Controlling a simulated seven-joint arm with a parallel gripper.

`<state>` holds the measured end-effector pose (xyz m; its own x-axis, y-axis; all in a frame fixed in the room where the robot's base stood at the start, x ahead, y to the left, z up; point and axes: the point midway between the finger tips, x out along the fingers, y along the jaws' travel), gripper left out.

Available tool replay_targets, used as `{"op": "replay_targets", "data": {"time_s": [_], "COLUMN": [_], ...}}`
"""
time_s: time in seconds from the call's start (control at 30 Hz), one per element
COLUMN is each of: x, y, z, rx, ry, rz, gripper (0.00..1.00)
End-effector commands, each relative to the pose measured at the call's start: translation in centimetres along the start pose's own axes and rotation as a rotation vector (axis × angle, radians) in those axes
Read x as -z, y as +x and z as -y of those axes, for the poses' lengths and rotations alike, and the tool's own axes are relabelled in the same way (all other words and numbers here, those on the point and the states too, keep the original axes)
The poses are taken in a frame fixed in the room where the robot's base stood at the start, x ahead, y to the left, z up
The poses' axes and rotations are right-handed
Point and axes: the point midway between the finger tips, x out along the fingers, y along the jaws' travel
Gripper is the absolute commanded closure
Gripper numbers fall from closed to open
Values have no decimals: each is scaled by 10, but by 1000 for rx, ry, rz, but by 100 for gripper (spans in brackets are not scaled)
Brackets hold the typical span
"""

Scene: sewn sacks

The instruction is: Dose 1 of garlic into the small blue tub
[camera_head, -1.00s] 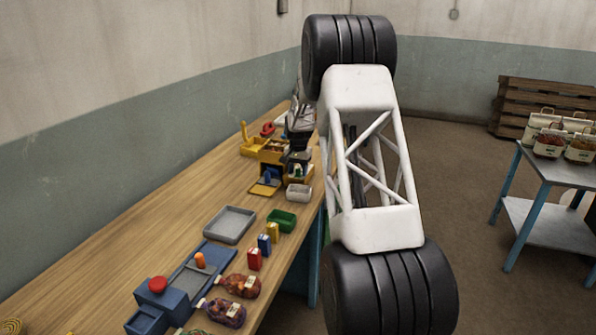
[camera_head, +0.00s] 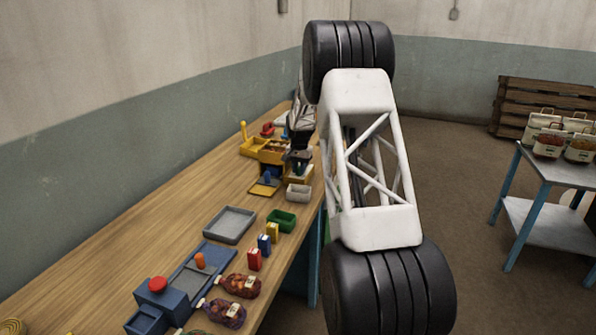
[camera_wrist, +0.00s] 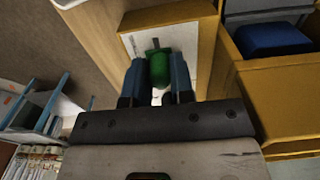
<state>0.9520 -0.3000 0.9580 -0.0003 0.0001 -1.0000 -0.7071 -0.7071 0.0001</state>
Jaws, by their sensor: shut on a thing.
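My gripper (camera_wrist: 157,82) is shut on a small green knob-like piece (camera_wrist: 158,68) in the wrist view, its blue fingers on either side. The green piece stands in front of a pale panel framed in yellow-brown. In the head view my gripper (camera_head: 300,158) is at the yellow station (camera_head: 270,153), partly hidden by my arm. A blue thing (camera_head: 267,175), possibly the small blue tub, stands at that station's front. A blue shape (camera_wrist: 273,40) also shows inside a yellow frame in the wrist view. I cannot make out any garlic.
A whitish tub (camera_head: 299,193), a green tray (camera_head: 282,221) and a grey tray (camera_head: 230,225) are nearby on the bench (camera_head: 190,200). Small boxes, filled net bags (camera_head: 240,285) and a blue device (camera_head: 158,302) are nearer. A side table (camera_head: 553,170) stands right.

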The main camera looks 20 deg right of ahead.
Motion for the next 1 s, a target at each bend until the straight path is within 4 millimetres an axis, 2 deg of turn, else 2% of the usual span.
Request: {"op": "replay_targets", "data": {"time_s": [0.1, 0.2, 0.5, 0.53, 0.67, 0.7, 1.0], "x": [18, 27, 30, 30, 29, 29, 29], "y": [1, 0, 0, 0, 0, 0, -1], "z": [-1, -1, -1, -1, 0, 0, 0], "rx": [0, 0, 1, 1, 1, 1, 0], "ry": [1, 0, 0, 0, 0, 0, 0], "rz": [-1, -1, -2, -3, -2, -2, -1], "gripper": [100, 100, 100, 74, 54, 52, 52]}}
